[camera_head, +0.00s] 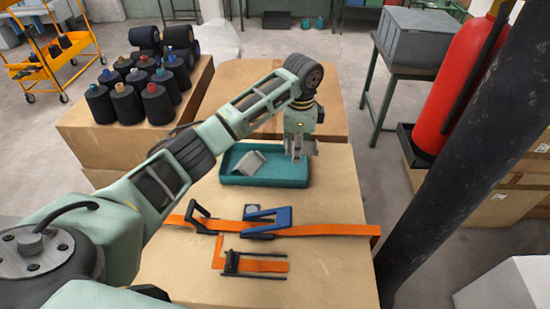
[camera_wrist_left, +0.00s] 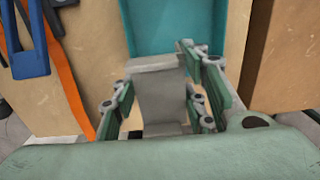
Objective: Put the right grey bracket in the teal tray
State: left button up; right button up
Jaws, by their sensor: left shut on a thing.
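The teal tray (camera_head: 265,181) lies on the light brown table. One grey bracket (camera_head: 249,162) rests tilted in its left part. My left gripper (camera_head: 299,155) hangs over the tray's right part in the head view, pointing down. It is shut on another grey bracket, which shows clearly between its fingers in the left wrist view (camera_wrist_left: 160,95). The teal tray is also in the left wrist view (camera_wrist_left: 165,28), beyond the held bracket. How high the bracket is above the tray is hard to tell. My right gripper is not in view.
On the table in front of the tray lie an orange strap (camera_head: 330,231), a blue-handled buckle (camera_head: 268,219) and a black frame (camera_head: 254,264). Several dark spools (camera_head: 127,104) stand at the left. A dark pillar (camera_head: 450,180) and a red cylinder (camera_head: 462,85) stand at the right.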

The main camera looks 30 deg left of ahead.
pick_arm(q)
jog(key=a+f, duration=0.2)
jog(key=a, duration=0.1)
jog(key=a+f, duration=0.1)
jog(key=a, duration=0.1)
jog(key=shift+w+a+p, duration=0.2)
jog(key=shift+p, duration=0.15)
jog(key=shift+a+f, duration=0.45)
notch_tip(320, 180, down, 3)
jog(key=shift+f+p, duration=0.15)
jog(key=shift+p, duration=0.3)
jog(key=shift+f, duration=0.3)
jog(key=shift+f, duration=0.15)
jog(key=o, duration=1.3)
notch_tip(320, 180, up, 12)
jog(key=b, duration=0.1)
jog(key=shift+s+r, duration=0.15)
jog(key=shift+r, duration=0.05)
